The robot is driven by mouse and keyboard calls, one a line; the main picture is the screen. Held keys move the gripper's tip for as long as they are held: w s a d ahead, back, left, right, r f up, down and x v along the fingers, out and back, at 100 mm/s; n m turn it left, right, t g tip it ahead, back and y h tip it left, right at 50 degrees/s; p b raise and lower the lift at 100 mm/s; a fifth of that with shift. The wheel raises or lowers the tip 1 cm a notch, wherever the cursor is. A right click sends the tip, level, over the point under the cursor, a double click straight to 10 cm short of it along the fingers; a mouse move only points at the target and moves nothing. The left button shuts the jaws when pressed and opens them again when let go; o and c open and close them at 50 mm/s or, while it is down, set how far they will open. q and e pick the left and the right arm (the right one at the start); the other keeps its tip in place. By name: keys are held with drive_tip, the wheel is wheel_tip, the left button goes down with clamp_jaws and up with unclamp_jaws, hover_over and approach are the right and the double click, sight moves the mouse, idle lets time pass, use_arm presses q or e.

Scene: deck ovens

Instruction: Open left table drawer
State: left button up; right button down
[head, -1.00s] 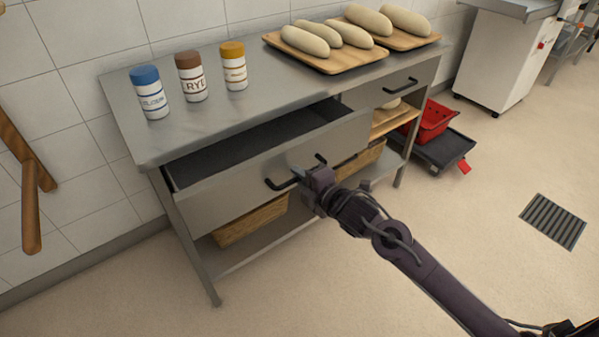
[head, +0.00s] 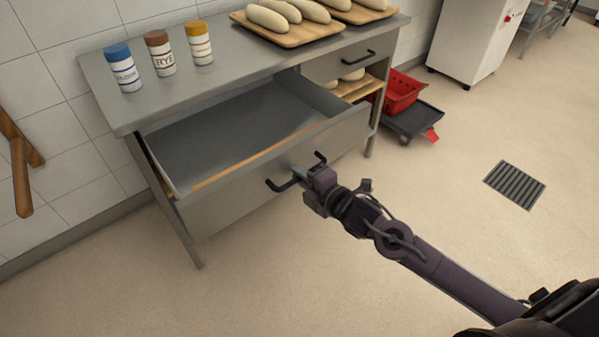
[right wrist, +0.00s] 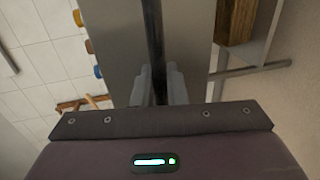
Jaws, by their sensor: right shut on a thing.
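The left table drawer (head: 225,205) is pulled well out of the grey metal table (head: 150,112), and its grey interior shows. A thin light-brown strip lies along the inside of its front. Its black bar handle (head: 279,186) is on the front face. My right gripper (head: 301,173) is shut on the handle near its middle. In the right wrist view, the dark handle bar (right wrist: 153,45) runs between the two fingers (right wrist: 158,85). My left gripper is not in view.
A blue-capped jar (head: 122,68), a RYE jar (head: 160,54) and a yellow-capped jar (head: 199,43) stand on the tabletop. Wooden boards (head: 287,36) with loaves lie behind. The right drawer (head: 340,62) is shut. Right of the table are a red crate (head: 403,93) and open floor.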

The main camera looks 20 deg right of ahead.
idle(0.3)
drive_tip(key=c, duration=1.5)
unclamp_jaws()
drive_tip(key=shift+c, duration=0.2)
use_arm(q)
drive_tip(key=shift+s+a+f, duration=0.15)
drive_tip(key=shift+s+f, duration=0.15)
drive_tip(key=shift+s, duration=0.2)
use_arm(e)
drive_tip(key=v, duration=0.7)
drive_tip(key=shift+s, duration=0.4)
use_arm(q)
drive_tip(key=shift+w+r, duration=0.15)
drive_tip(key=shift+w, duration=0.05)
use_arm(e)
drive_tip(key=shift+d, duration=0.1)
